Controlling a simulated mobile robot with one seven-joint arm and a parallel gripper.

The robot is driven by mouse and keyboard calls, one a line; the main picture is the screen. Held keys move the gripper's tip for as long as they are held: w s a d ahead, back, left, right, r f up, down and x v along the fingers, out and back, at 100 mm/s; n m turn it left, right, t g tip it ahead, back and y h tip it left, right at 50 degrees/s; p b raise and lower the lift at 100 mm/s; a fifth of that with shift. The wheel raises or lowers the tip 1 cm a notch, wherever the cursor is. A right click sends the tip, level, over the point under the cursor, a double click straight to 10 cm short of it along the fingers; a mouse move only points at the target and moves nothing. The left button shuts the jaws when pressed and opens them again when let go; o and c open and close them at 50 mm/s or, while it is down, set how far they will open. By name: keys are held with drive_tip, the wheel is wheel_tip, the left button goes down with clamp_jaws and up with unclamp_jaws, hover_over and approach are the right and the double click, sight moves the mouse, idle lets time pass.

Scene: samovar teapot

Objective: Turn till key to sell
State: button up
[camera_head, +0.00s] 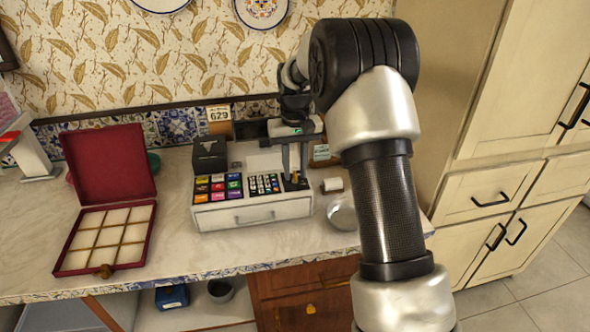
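The till (252,212) is a white cash register with coloured keys, a small black number pad and a front drawer with a handle. It stands on the marble counter. A small yellow-gold till key (295,179) shows at the right end of its top panel. My gripper (294,176) reaches down over that end, with its two grey fingers apart on either side of the key. I cannot tell whether either finger touches the key. The key's setting and its markings are too small to read.
An open red box with cream compartments (108,240) lies left of the till. A white roll (332,185) and a shiny round metal object (342,214) are to the right. A "629" sign (219,114) stands behind. The counter (200,255) is clear in front.

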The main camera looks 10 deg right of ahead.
drive_tip(key=shift+f, duration=0.1)
clamp_jaws()
drive_tip(key=shift+m, duration=0.4)
drive_tip(key=m+p, duration=0.2)
drive_tip(key=m, duration=0.1)
drive_tip(key=shift+m, duration=0.4)
drive_tip(key=shift+m+p, duration=0.5)
drive_tip(key=shift+m, duration=1.5)
unclamp_jaws()
